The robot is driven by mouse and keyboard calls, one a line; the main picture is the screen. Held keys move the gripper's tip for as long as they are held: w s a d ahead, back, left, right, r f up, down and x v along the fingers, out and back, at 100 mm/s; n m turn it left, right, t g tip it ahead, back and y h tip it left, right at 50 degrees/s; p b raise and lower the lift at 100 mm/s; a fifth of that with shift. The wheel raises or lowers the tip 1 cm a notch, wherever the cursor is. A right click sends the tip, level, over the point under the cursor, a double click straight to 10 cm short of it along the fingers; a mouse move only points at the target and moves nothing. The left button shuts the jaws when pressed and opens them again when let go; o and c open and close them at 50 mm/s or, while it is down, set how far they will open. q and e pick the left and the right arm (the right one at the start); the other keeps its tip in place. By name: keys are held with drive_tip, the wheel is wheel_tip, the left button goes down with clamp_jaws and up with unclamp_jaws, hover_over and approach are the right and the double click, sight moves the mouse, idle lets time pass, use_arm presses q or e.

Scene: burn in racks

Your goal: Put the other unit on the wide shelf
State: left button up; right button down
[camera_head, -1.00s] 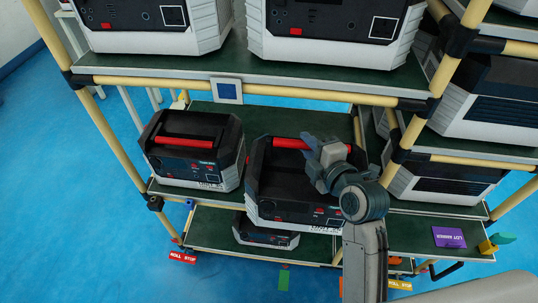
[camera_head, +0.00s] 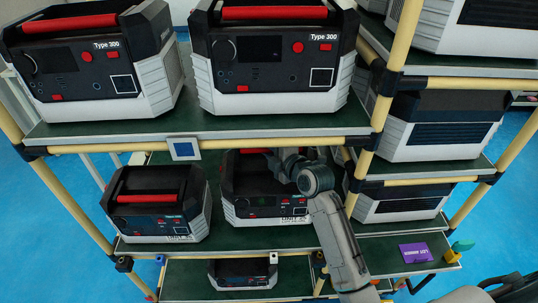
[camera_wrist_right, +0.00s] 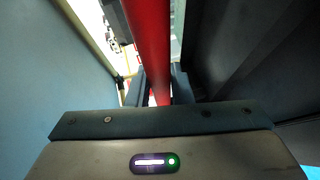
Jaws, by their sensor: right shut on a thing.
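A black and grey unit (camera_head: 262,206) is at the right part of the middle shelf (camera_head: 225,240), its front set back from the shelf's front edge. I cannot tell whether its base touches the shelf. My right gripper (camera_head: 285,163) is shut on its red handle, which runs between the fingers (camera_wrist_right: 158,95) in the right wrist view. My arm hides part of its top and right side. Another black and grey unit (camera_head: 158,212) with a red handle stands to its left, with a gap between them. My left gripper is not in view.
Two large Type 300 units (camera_head: 270,75) stand on the shelf above, whose front beam (camera_head: 250,138) passes just over my gripper. A smaller unit (camera_head: 243,272) sits below. A side rack (camera_head: 425,130) and yellow posts stand at right. A purple sign (camera_head: 416,253) lies on the lower right shelf.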

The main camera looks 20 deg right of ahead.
sight(281, 185)
drive_tip(key=shift+w+f+p, duration=0.15)
drive_tip(key=shift+f+p, duration=0.3)
drive_tip(key=shift+f, duration=0.9)
drive_tip(key=c, duration=1.6)
unclamp_jaws()
drive_tip(key=shift+f, duration=0.4)
drive_tip(key=shift+c, duration=0.2)
drive_tip(key=o, duration=0.3)
drive_tip(key=shift+r, duration=0.1)
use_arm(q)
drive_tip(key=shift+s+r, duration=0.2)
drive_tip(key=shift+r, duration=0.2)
use_arm(e)
drive_tip(key=shift+o, duration=0.2)
drive_tip(key=shift+s+a+r, duration=0.1)
drive_tip(key=shift+s, duration=0.15)
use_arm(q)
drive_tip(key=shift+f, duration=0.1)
use_arm(e)
drive_tip(key=b+v, duration=0.1)
drive_tip(key=v, duration=0.5)
drive_tip(key=shift+s+b, duration=0.15)
drive_tip(key=shift+b, duration=0.15)
drive_tip(key=shift+s+d, duration=0.3)
drive_tip(key=shift+s, duration=0.2)
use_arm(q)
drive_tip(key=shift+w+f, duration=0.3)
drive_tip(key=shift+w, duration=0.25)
use_arm(e)
drive_tip(key=shift+r, duration=0.1)
